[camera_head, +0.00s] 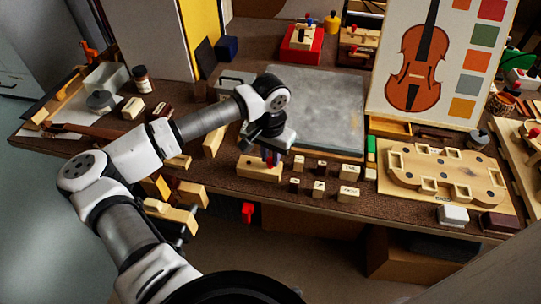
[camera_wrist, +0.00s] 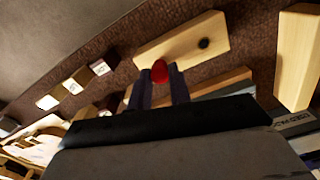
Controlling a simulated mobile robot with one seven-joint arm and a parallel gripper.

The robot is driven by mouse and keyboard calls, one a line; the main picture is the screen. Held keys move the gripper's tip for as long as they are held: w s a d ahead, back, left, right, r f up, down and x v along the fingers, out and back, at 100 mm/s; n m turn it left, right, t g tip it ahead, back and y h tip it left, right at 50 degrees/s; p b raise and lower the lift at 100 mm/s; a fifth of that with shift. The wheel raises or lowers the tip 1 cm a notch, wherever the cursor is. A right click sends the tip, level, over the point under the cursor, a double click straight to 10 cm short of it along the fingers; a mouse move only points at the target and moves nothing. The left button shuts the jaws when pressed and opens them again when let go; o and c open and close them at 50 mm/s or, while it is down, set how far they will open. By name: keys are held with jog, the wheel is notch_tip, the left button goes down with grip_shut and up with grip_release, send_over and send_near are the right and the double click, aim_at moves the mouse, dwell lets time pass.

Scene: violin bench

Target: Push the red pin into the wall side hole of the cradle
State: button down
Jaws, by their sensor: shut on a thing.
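The cradle (camera_head: 257,171) is a pale wooden block on the front part of the bench. It also shows in the wrist view (camera_wrist: 178,42), with one dark, empty hole (camera_wrist: 204,43) toward its right end. My gripper (camera_wrist: 161,80) is shut on the red pin (camera_wrist: 160,71), whose rounded red end shows between the fingertips. In the head view my gripper (camera_head: 270,156) is just above the cradle, over its right half. The pin's far end and any second hole are hidden, so I cannot tell whether the pin touches the cradle.
Small labelled blocks (camera_head: 348,194) stand to the right of the cradle. A grey slab (camera_head: 320,100) lies behind it. A wooden violin mould board (camera_head: 400,193) lies farther right. Wooden clamps (camera_head: 170,214) are at the front edge, left of the cradle.

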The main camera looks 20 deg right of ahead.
jog(key=shift+r, duration=0.5)
dwell(0.7)
jog(key=shift+r+p, duration=0.4)
jog(key=shift+r, duration=0.9)
notch_tip(320, 180, up, 7)
jog(key=p, duration=0.2)
dwell(0.5)
